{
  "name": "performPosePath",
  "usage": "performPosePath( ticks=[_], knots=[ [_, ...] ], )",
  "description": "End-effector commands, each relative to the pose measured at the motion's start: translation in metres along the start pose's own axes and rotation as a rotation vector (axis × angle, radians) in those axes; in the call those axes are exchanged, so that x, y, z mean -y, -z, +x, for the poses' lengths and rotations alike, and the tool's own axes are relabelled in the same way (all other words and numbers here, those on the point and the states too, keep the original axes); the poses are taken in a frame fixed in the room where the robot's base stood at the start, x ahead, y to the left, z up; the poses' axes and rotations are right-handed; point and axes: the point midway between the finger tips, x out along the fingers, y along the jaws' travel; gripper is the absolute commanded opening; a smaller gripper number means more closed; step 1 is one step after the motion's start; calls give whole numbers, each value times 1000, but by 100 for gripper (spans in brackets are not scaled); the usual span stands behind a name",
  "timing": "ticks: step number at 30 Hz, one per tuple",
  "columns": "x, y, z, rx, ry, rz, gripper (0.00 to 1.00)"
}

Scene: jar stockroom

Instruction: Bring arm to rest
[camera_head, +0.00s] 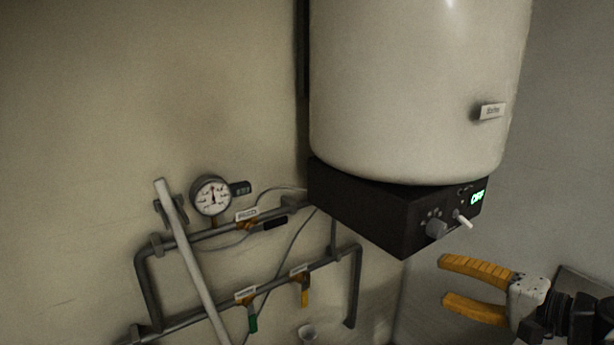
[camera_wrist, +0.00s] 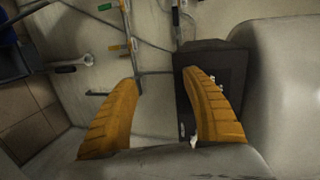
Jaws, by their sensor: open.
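My gripper (camera_head: 442,283) is at the lower right of the head view, with its two orange fingers spread apart and nothing between them. It points left, below and to the right of the black control box (camera_head: 372,215). In the wrist view my gripper (camera_wrist: 165,95) also shows open and empty, and its right finger overlaps the control box (camera_wrist: 205,56). From this angle I cannot tell how far the finger is from the box. Most of my arm lies outside the head view.
A large white tank (camera_head: 415,85) sits above the control box, which has knobs and a green display. Grey pipes (camera_head: 205,237) with a gauge (camera_head: 212,195), a green-handled valve (camera_head: 252,318) and an orange-handled valve (camera_head: 304,291) run along the wall to the left. Tiled floor (camera_wrist: 30,115) shows in the wrist view.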

Motion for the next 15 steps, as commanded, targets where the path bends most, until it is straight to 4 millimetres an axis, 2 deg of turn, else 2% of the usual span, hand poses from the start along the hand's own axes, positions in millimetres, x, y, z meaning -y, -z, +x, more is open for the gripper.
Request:
performPosePath(
  ticks=[1, 3, 6, 10, 15],
  knots=[
    [-15, -33, 21, 42, -108, -47, 56],
    [-41, -71, 37, 79, -284, -147, 56],
    [-75, -114, 40, 116, -508, -343, 56],
    [-105, -145, 25, 137, -716, -641, 56],
    [-115, -155, 8, 133, -843, -951, 56]
  ],
)
